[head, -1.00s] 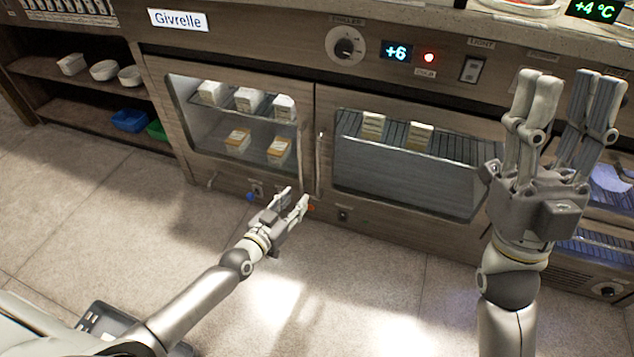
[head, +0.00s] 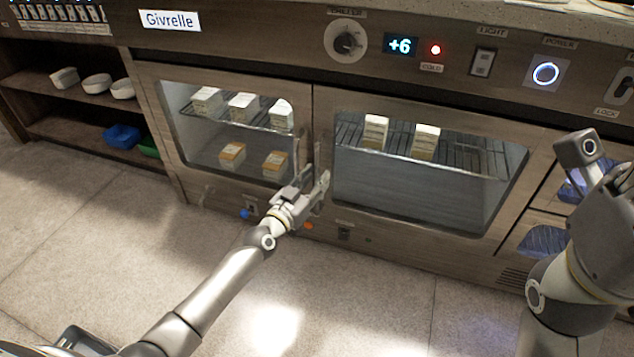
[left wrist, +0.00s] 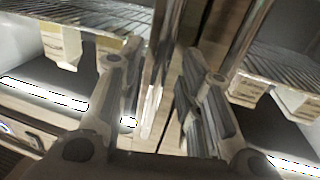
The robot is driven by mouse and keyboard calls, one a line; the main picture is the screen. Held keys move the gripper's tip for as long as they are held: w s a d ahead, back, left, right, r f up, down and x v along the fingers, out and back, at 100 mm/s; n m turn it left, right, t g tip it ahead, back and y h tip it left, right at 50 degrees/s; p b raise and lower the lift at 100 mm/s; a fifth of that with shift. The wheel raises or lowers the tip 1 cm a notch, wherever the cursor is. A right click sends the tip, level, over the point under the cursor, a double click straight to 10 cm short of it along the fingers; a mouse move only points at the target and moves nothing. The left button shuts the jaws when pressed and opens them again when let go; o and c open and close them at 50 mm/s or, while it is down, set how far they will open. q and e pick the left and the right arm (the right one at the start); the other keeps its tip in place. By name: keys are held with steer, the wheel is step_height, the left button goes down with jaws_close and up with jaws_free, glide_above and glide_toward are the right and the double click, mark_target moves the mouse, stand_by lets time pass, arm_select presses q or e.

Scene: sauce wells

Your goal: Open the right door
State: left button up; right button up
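The right door (head: 352,203) of the wooden cabinet is shut; its glass shows a wire shelf with two cartons. An upright metal handle (head: 317,158) stands at its left edge. My left gripper (head: 311,180) is open at the seam between the two doors, by the lower part of this handle. In the left wrist view an upright metal bar (left wrist: 155,85) shows between the spread fingers; I cannot tell whether they touch it. My right gripper (head: 590,165) is at the right edge, partly cut off, and its fingers do not show clearly.
The left door (head: 150,100) is shut, with several cartons behind its glass. Above are a chiller knob (head: 345,41), a +6 display (head: 400,46), a light switch (head: 482,63) and a lit power button (head: 545,73). The floor (head: 400,290) before the cabinet is clear.

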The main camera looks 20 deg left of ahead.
arm_select(q)
steer(key=shift+x, duration=0.8)
steer(key=shift+c, duration=0.4)
steer(key=shift+s, duration=0.1)
jaws_close()
